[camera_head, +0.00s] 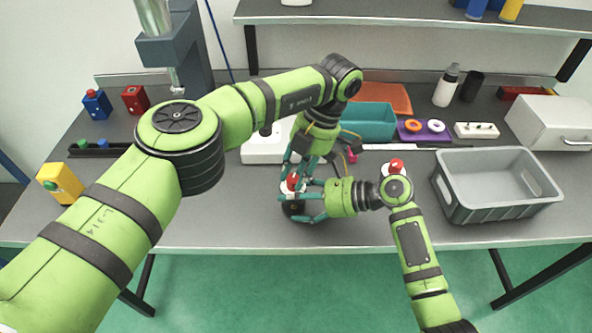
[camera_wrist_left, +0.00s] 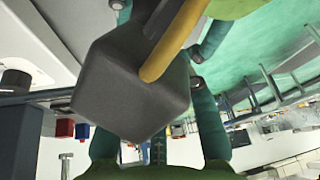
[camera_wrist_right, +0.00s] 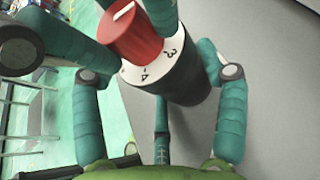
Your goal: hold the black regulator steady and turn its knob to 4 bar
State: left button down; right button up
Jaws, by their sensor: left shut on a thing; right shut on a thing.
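The black regulator (camera_head: 292,209) stands near the table's front edge, between my grippers. Its red knob (camera_head: 293,179) is on top; the right wrist view shows the knob (camera_wrist_right: 133,40) above a white dial with 3 and 4 readable. The knob has a white mark; I cannot tell its reading. My right gripper (camera_head: 300,203) comes in from the right, shut around the black body. My left gripper (camera_head: 294,172) reaches down from above, shut at the knob. In the left wrist view a dark grey block (camera_wrist_left: 125,90) with a yellow rod fills the middle and hides the knob.
A grey crate (camera_head: 500,212) stands right, near a red-topped white item (camera_head: 396,166) beside my right wrist. A teal bin (camera_head: 370,121) and a purple holder (camera_head: 424,130) are behind. A yellow box (camera_head: 60,183) stands left. The front table edge is close.

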pick_arm(q)
jog(key=shift+s, duration=0.2)
dwell(0.4)
jog(key=c, duration=1)
grip_release()
jog(key=shift+w+a, duration=0.1)
jog(key=shift+w, duration=0.05)
